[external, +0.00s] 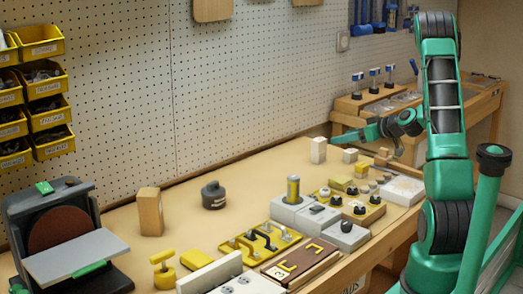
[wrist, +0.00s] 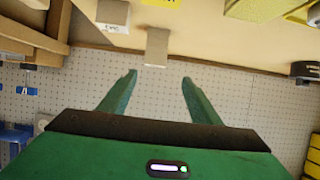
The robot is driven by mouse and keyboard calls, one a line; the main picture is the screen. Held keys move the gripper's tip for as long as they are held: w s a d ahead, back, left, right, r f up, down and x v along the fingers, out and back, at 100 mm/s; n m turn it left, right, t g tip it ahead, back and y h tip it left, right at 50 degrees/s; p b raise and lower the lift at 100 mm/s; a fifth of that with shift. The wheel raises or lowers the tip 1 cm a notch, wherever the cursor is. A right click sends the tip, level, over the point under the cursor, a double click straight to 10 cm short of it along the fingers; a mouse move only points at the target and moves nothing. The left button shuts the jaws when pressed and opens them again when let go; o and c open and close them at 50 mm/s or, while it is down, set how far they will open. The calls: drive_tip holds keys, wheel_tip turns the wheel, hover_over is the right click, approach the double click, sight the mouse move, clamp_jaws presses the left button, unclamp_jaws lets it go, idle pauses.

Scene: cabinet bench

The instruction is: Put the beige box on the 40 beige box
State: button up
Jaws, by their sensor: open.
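Two pale boxes stand on the bench near the pegboard. The taller off-white box (external: 318,150) is upright, and a lower beige box (external: 350,156) is to its right. In the wrist view, a plain beige-grey box (wrist: 157,47) lies just beyond the gap between my fingers, and a whitish box with a small dark label (wrist: 112,12) is to its left. The label is too small to read, so I cannot tell which is the 40 box. My gripper (external: 338,138) is open and empty above the bench near both boxes; its fingers (wrist: 158,78) also show in the wrist view.
A black weight (external: 213,196) and a wooden block (external: 150,212) stand to the left. The bench between the black weight and the boxes is clear.

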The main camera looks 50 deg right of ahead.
drive_tip(key=s+a+r+g, duration=0.1)
drive_tip(key=s+a+g, duration=0.2)
drive_tip(key=s+a, duration=0.35)
drive_tip(key=s+a+r+g, duration=0.1)
drive_tip(key=s+a+g, duration=0.25)
drive_tip(key=a, duration=0.55)
drive_tip(key=s+a+r+m+g, duration=0.1)
drive_tip(key=s+a+m+g, duration=0.2)
drive_tip(key=s, duration=1.1)
drive_tip(key=s+a+r+m+g, duration=0.1)
drive_tip(key=s+a+m+g, duration=0.2)
drive_tip(key=s+a, duration=0.4)
drive_tip(key=s+g, duration=0.1)
drive_tip(key=s, duration=0.5)
drive_tip(key=shift+s+r, duration=0.25)
drive_tip(key=shift+s, duration=0.1)
drive_tip(key=shift+a, duration=0.1)
